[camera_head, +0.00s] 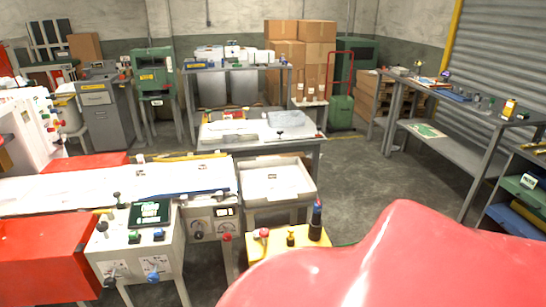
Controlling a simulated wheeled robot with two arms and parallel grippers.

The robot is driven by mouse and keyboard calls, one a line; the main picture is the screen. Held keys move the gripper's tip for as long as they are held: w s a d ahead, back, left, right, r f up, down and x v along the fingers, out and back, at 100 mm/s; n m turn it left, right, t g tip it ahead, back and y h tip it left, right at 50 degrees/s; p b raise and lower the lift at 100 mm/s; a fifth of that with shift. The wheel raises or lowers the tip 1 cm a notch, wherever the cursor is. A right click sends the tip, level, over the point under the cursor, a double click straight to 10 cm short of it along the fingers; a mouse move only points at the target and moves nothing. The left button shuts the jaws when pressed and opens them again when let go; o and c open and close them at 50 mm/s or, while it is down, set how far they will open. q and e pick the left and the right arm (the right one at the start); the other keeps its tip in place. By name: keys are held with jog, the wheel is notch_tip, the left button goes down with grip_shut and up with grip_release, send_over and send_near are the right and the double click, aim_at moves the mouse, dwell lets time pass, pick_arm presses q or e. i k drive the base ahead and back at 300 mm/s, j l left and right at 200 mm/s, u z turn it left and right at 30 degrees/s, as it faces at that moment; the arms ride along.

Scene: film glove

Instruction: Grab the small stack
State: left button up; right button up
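I cannot clearly pick out the small stack. A pale tray (247,203) at the end of the white film-covered bed (110,190) holds flat white material with a small dark mark, and I cannot tell whether this is a stack. A work table (220,141) behind it holds a clear bag-like item (287,118), a flat grey item (235,138) and a small red item (233,114). Neither of my grippers is in view.
A control box (132,262) with knobs and a screen stands at front left, beside red machine housings (45,250). A yellow box (290,254) with buttons stands at front centre. A glossy red surface hides the lower right. Grey floor (365,175) is open right of the table.

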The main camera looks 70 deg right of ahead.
aim_at(206, 173)
jog(key=z, duration=1.7)
jog(key=i+j, duration=0.1)
jog(key=i, duration=0.5)
